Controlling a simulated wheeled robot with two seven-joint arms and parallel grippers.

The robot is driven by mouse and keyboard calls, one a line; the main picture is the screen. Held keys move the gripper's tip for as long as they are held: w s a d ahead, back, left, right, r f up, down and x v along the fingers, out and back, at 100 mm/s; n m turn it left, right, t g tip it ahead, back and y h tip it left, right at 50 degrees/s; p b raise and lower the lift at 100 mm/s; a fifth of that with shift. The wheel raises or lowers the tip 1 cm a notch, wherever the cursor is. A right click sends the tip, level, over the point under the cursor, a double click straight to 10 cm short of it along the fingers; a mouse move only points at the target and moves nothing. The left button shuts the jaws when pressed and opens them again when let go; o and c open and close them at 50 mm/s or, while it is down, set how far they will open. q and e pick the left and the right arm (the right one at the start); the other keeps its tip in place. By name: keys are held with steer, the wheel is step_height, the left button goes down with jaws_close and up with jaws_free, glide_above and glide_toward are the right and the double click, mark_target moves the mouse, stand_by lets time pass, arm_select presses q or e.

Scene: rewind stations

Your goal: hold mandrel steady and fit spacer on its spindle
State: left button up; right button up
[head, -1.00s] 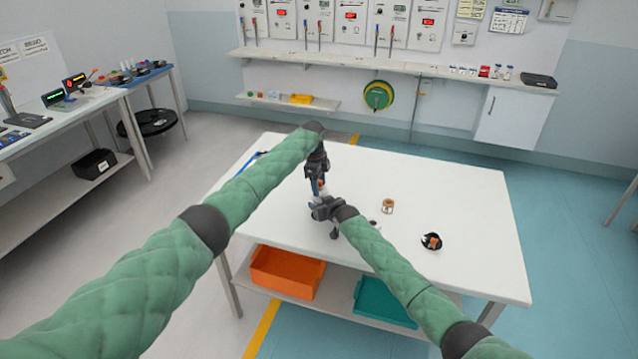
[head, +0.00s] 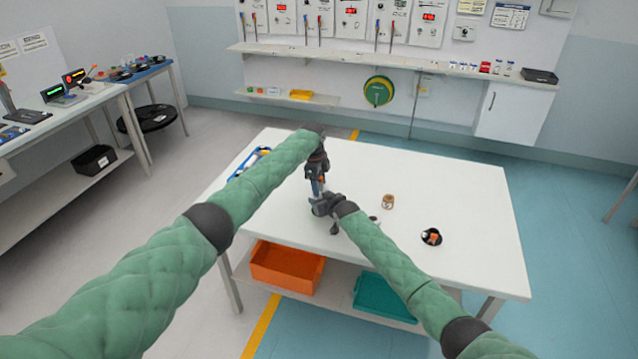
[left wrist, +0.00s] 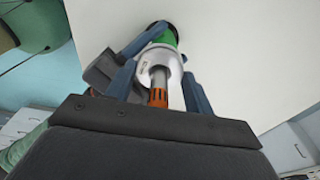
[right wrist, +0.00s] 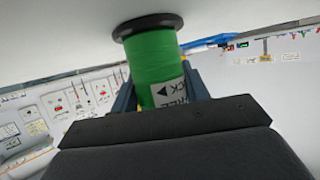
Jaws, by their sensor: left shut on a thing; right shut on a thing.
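The green mandrel (right wrist: 155,65) has black writing on a white label and a black round flange; in the right wrist view it stands between the fingers of my right gripper (right wrist: 160,95), which is shut on it. My left gripper (left wrist: 158,85) points down from above and is shut on a pale silver-white ring-like piece, seemingly the spacer (left wrist: 158,58). A grey rod with an orange slotted end (left wrist: 158,92), seemingly the spindle, shows inside that ring. The green of the mandrel shows just beyond it. In the head view my grippers meet over the table and hide most of this.
The white table (head: 450,195) holds a brown spool-like part (head: 388,201), a small pale ring (head: 374,220) and a black dish (head: 431,238) with an orange piece, all right of the grippers. A blue tray (head: 238,165) lies at the left edge. The right side is mostly clear.

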arm_select(q)
steer(key=shift+f, duration=0.15)
steer(key=o, duration=1.1)
steer(key=shift+c, duration=0.2)
step_height(320, 180, up, 12)
steer(key=a, duration=0.1)
steer(key=shift+w+a, duration=0.2)
steer(key=shift+w, duration=0.05)
steer(key=shift+f, duration=0.15)
arm_select(e)
steer(key=o, duration=1.2)
